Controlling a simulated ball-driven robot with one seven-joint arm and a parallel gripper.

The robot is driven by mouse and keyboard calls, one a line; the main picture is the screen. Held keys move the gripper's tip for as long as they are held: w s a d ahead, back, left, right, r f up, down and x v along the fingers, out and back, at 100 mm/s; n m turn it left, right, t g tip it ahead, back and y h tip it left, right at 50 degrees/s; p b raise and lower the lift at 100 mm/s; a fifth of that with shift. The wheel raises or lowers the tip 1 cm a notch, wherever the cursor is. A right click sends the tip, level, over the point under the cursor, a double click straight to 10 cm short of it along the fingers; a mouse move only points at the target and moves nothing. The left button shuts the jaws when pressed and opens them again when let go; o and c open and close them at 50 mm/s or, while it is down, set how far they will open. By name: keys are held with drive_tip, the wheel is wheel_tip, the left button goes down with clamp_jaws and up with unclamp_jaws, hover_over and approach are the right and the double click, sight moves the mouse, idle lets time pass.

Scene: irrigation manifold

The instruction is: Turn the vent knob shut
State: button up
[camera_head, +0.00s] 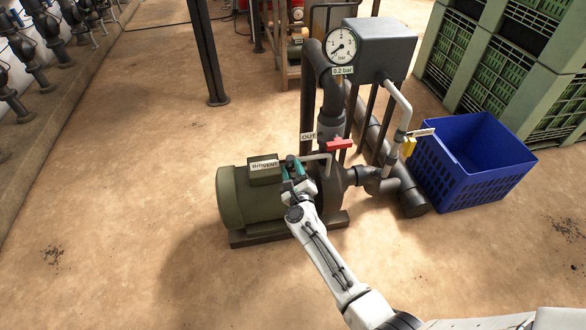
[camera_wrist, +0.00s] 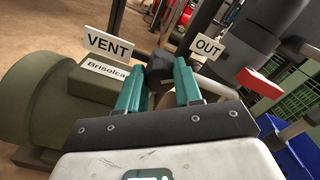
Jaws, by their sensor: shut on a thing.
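The vent knob (camera_wrist: 160,73) is a small black round knob in the wrist view, between the two teal fingers of my gripper (camera_wrist: 159,80). The fingers are shut on it from left and right. A white VENT sign (camera_wrist: 108,44) stands just left of the knob. In the head view my gripper (camera_head: 294,168) is at the top of the green pump (camera_head: 231,198), and its fingers mostly hide the knob. I cannot tell how far the knob is turned.
A red handle (camera_head: 338,144) is close right of my gripper, by the OUT sign (camera_wrist: 207,47). A pressure gauge (camera_head: 341,46) stands above, labelled 0.2 bar. A yellow handle (camera_head: 409,146) and a blue crate (camera_head: 470,186) are farther right. The floor left of the pump is clear.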

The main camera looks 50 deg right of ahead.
drive_tip(key=n+p, duration=0.1)
drive_tip(key=n, duration=0.4)
drive_tip(key=shift+a+n, duration=0.1)
drive_tip(key=shift+n, duration=0.2)
drive_tip(key=n+p, duration=0.1)
drive_tip(key=n, duration=0.4)
drive_tip(key=shift+f+p, duration=0.1)
drive_tip(key=shift+p, duration=0.2)
drive_tip(key=shift+n, duration=0.3)
drive_tip(key=o, duration=1)
drive_tip(key=shift+o, duration=0.2)
drive_tip(key=p+v, duration=0.4)
drive_tip(key=v, duration=0.6)
drive_tip(key=shift+s+a+p, duration=0.3)
